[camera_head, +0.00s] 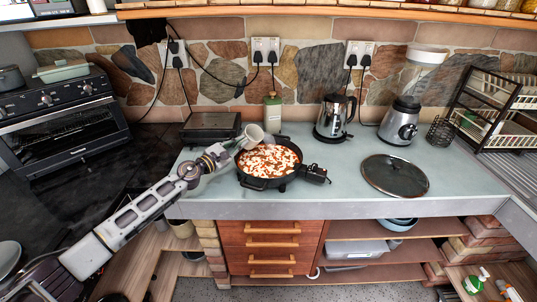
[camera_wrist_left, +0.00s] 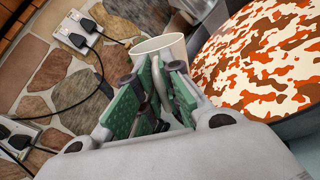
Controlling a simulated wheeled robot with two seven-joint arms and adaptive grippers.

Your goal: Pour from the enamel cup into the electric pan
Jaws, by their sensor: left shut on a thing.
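The electric pan (camera_head: 247,182) stands on the pale counter, filled with a red and white mottled food; it also shows at the right of the left wrist view (camera_wrist_left: 295,125). My left gripper (camera_head: 234,149) is at the pan's upper left edge, shut on the white enamel cup (camera_head: 251,135). The cup is tilted, beside and above the pan's rim. In the left wrist view the green finger pads (camera_wrist_left: 155,90) close on the cup's handle, and the cup's rim (camera_wrist_left: 160,44) shows beyond them. The cup's contents are hidden. My right gripper is not in view.
A green bottle (camera_head: 273,113) stands behind the pan, with a dark appliance (camera_head: 210,126) to its left. A kettle (camera_head: 334,118), a blender (camera_head: 400,122) and a glass lid (camera_head: 395,175) are to the right.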

